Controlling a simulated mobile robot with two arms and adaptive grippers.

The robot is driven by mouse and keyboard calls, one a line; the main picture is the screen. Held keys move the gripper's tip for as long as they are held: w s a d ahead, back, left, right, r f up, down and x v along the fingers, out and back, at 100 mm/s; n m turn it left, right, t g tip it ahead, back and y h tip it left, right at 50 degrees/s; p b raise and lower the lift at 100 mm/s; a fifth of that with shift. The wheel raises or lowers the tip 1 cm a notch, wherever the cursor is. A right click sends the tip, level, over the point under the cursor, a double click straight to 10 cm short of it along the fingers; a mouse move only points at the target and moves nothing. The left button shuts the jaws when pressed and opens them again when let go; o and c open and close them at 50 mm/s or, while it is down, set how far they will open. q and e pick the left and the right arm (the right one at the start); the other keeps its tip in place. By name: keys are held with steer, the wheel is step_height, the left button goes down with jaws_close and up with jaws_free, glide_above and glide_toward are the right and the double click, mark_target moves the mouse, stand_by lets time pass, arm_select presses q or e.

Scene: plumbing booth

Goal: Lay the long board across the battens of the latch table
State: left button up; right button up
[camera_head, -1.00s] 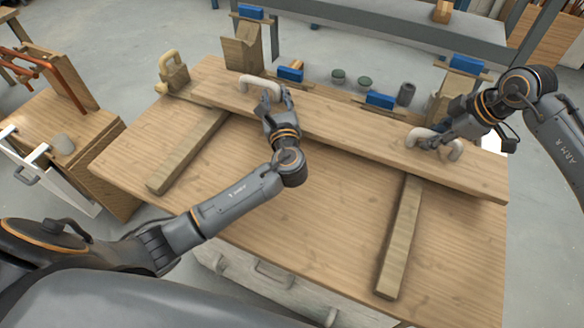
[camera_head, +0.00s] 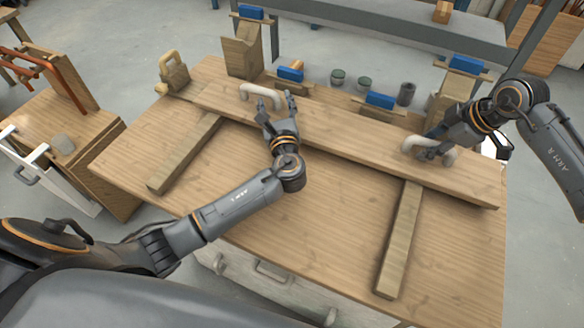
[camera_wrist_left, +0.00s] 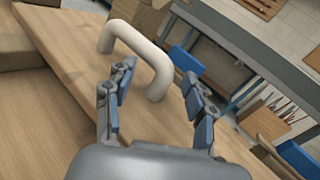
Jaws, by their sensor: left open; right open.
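The long board (camera_head: 340,142) lies across the upper ends of the left batten (camera_head: 187,152) and the right batten (camera_head: 402,240) on the latch table (camera_head: 300,225). It carries a pale handle near each end. My left gripper (camera_head: 278,103) is open just in front of the left handle (camera_head: 258,92).
A wooden toggle clamp (camera_head: 172,72) stands at the table's far left corner. Wooden blocks, blue pieces (camera_head: 380,100), small dark cups (camera_head: 338,77) and a dark cylinder (camera_head: 406,93) stand along the back. A side bench (camera_head: 70,150) is at left. The table's front is clear.

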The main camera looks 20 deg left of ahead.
arm_select(q)
steer(key=v, duration=1.1)
steer(key=shift+s+d, duration=0.2)
steer(key=shift+s, duration=0.15)
arm_select(e)
steer(key=shift+r, duration=0.1)
arm_select(q)
steer(key=shift+s, duration=0.1)
arm_select(e)
steer(key=v, duration=1.2)
